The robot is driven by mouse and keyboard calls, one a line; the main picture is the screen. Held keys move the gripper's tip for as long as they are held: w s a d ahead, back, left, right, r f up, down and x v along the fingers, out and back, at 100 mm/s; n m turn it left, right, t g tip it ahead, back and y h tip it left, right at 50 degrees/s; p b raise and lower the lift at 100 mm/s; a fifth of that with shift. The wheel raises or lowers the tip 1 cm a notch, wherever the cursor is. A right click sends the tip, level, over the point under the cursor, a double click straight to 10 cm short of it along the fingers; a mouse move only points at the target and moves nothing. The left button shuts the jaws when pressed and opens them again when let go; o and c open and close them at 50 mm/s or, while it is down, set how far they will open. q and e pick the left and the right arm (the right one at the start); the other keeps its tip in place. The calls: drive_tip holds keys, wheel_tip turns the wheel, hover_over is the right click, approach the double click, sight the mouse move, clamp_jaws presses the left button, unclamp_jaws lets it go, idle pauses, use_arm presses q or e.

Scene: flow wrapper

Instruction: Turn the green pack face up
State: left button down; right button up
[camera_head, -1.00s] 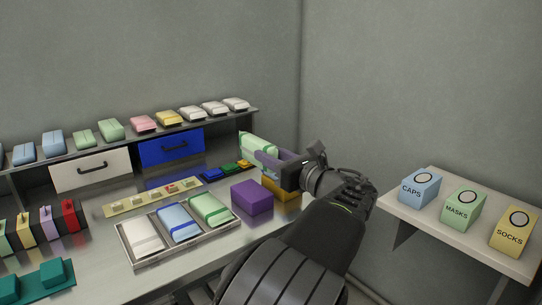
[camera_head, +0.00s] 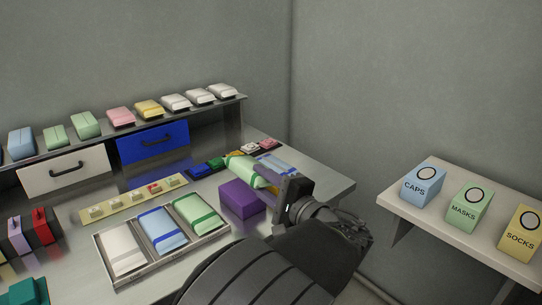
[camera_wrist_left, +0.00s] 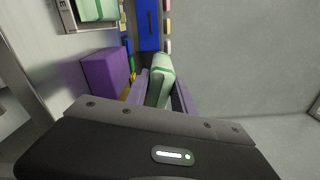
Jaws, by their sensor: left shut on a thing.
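My left gripper (camera_head: 270,180) is shut on a light green pack (camera_head: 243,169) with a darker green stripe. It holds the pack tilted, behind the purple block (camera_head: 241,200); I cannot tell if the pack touches the bench. In the left wrist view the green pack (camera_wrist_left: 160,78) lies between the two purple-grey fingers (camera_wrist_left: 162,95), and its lower part is hidden by the gripper. I cannot tell which side is its face. My right gripper is in neither view.
A tray (camera_head: 156,272) with white, blue and green packs stands at the front. A blue-and-white piece (camera_head: 280,165) lies behind the gripper. Several packs line the raised shelf (camera_head: 190,113). A side shelf (camera_head: 455,234) holds CAPS, MASKS and SOCKS boxes. The bench's right end is clear.

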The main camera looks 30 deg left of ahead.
use_arm(q)
drive_tip(key=shift+s+a+f+n, duration=0.15)
drive_tip(key=shift+a+n, duration=0.15)
drive_tip(key=shift+n, duration=0.6)
drive_tip(key=shift+s+d+n, duration=0.15)
drive_tip(key=shift+n, duration=0.65)
wheel_tip(320, 180, down, 5)
drive_tip(key=b, duration=0.5)
drive_tip(key=shift+b, duration=0.35)
drive_tip(key=shift+f, duration=0.2)
drive_tip(key=shift+f, duration=0.15)
drive_tip(key=c, duration=1)
unclamp_jaws()
